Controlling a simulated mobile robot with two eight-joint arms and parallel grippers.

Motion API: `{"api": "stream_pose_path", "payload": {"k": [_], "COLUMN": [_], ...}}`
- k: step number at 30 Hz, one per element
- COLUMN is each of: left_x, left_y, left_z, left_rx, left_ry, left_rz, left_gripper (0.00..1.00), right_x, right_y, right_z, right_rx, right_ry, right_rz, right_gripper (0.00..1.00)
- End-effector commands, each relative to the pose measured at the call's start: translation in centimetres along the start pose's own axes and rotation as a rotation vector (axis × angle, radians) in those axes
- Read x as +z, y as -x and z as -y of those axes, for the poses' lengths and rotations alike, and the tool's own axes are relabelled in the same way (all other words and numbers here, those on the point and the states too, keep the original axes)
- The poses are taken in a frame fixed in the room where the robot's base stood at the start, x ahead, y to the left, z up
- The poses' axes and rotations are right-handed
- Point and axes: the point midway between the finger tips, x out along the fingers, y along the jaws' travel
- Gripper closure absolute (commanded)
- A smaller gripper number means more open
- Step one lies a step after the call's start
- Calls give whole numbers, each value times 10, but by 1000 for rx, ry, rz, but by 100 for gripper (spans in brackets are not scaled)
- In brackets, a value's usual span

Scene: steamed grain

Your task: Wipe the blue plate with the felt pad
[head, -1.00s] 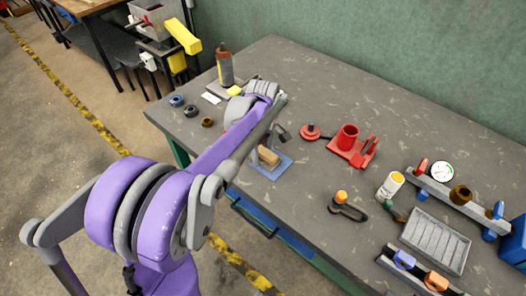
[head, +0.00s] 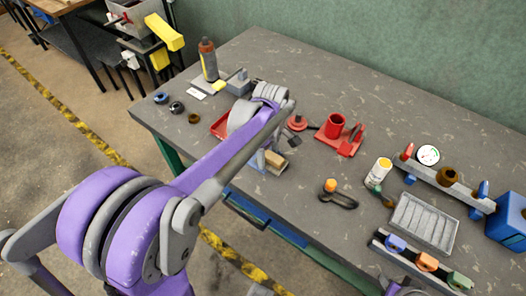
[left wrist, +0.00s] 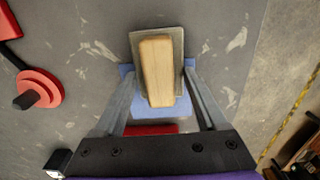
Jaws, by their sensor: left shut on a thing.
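The felt pad is a wooden block (left wrist: 156,68) on a wider grey felt base. My left gripper (left wrist: 160,75) is shut on it, one finger on each side. In the head view the pad (head: 276,161) shows beyond my left forearm, at the right side of the blue plate (head: 257,161). The plate lies flat near the table's front edge, partly hidden by my arm and the pad. In the left wrist view the blue plate (left wrist: 181,108) shows under and around the pad. I cannot tell whether the felt touches it.
A red tray (head: 220,127) lies left of the plate, partly behind my arm. A red disc (head: 297,123) and a red stand with a cup (head: 335,126) are behind the pad. A dark holder with an orange ball (head: 331,187) stands to the right. Bare table lies between them.

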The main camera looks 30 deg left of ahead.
Motion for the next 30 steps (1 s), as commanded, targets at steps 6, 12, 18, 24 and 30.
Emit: {"api": "stream_pose_path", "payload": {"k": [6, 12, 18, 24, 30], "left_x": [4, 5, 3, 2, 2], "left_y": [-5, 3, 26, 47, 60], "left_z": [1, 1, 0, 0, 0], "left_rx": [-2, -1, 0, 1, 0], "left_ry": [-3, -4, -3, -2, -2], "left_rz": [9, 9, 7, 5, 5], "left_gripper": [100, 100, 100, 100, 100], "right_x": [9, 6, -4, -16, -24], "right_y": [-5, 0, 13, 26, 33], "right_z": [3, 3, 3, 2, 1], "right_rx": [-9, -9, -10, -6, -5], "right_ry": [-1, 0, 0, -1, -1], "right_rz": [14, 13, 8, -3, -9], "right_gripper": [50, 50, 50, 50, 50]}}
